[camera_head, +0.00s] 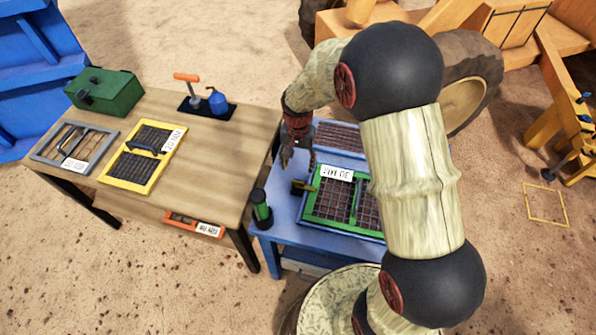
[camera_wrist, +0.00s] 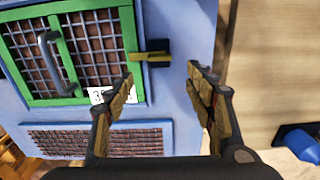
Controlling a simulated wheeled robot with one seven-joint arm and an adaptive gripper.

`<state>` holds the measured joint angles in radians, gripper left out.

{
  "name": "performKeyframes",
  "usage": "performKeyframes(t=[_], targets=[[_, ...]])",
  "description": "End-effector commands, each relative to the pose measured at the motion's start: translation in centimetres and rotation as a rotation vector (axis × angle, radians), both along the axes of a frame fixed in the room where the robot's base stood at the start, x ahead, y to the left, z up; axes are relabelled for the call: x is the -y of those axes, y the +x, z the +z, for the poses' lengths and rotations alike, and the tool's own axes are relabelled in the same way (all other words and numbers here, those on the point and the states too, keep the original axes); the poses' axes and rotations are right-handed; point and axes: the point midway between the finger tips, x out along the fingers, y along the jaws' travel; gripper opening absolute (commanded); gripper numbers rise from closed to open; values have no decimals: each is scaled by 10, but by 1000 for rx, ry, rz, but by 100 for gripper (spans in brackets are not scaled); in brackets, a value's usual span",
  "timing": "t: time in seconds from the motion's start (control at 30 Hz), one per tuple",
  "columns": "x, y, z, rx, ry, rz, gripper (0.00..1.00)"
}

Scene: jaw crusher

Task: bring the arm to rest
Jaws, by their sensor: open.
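My arm reaches over the blue table, and my gripper (camera_head: 299,158) hangs above its left side. In the wrist view my gripper (camera_wrist: 158,95) is open, with nothing between its two fingers. A green-framed screen (camera_head: 312,207) with a label and a dark handle lies on the blue table (camera_head: 283,228). In the wrist view the green frame (camera_wrist: 130,40) shows at upper left. A yellow latch on a black block (camera_head: 301,187) is beside the frame, below my gripper; this latch (camera_wrist: 150,57) appears ahead of the fingers, apart from them.
A wooden table (camera_head: 215,160) at left holds a yellow-framed screen (camera_head: 108,178), a grey-framed screen (camera_head: 38,157), a green box (camera_head: 104,90) and a blue oil can (camera_head: 218,103). A green-black cylinder (camera_head: 261,208) stands at the blue table's left corner. Orange machinery is at upper right.

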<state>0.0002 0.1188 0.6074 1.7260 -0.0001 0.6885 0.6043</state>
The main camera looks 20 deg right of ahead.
Motion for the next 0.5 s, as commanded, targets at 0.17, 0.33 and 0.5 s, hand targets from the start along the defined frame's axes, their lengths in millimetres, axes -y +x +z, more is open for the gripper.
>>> performKeyframes(t=[0.17, 0.33, 0.5], targets=[[0, 0, 14, 0, 0, 0, 55], [0, -1, 16, -1, 0, 0, 55], [0, -1, 16, -1, 0, 0, 55]])
